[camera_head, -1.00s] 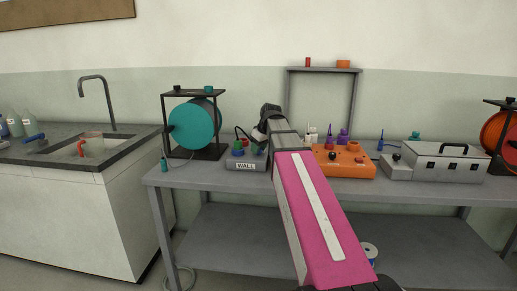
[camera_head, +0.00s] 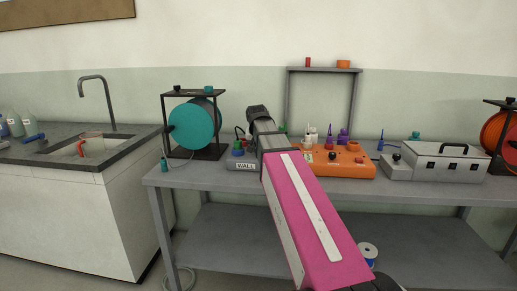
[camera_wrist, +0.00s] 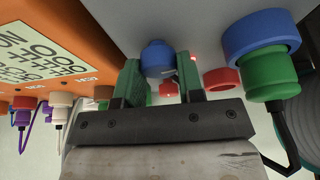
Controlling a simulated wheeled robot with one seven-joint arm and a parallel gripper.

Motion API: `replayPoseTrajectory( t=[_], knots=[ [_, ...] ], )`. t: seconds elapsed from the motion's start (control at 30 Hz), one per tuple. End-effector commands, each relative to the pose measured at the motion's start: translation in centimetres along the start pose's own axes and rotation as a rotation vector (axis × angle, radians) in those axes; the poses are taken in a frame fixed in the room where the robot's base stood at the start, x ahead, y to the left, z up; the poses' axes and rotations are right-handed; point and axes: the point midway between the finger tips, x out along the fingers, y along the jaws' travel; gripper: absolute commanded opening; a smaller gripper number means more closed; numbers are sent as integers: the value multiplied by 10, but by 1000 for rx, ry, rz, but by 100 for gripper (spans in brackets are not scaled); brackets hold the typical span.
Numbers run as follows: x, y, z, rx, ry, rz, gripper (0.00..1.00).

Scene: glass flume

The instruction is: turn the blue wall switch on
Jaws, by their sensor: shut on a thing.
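The blue wall switch (camera_wrist: 157,58) is a round blue knob on the face of a grey box (camera_wrist: 190,18) in the wrist view. My gripper (camera_wrist: 160,66) has its two green fingers on either side of the knob, shut on it. Part of the knob is hidden between the fingers. A small red light (camera_wrist: 193,58) shows on the box beside the right finger. In the head view the grey box labelled WALL (camera_head: 241,166) stands on the bench, and my arm hides its right side, the switch and my fingers.
A green plug (camera_wrist: 271,78) with a black cable sits in a blue socket (camera_wrist: 258,37), near an empty red ring socket (camera_wrist: 222,81). An orange box (camera_head: 340,160) stands to the right, a teal reel (camera_head: 193,126) to the left. A grey frame (camera_head: 322,70) rises behind.

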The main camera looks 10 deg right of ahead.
Motion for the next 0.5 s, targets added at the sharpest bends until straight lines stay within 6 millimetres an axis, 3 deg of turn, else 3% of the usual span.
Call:
replayPoseTrajectory(
  t=[0.5],
  knots=[
    [0,0,-1,253,2,104,11]
  ],
)
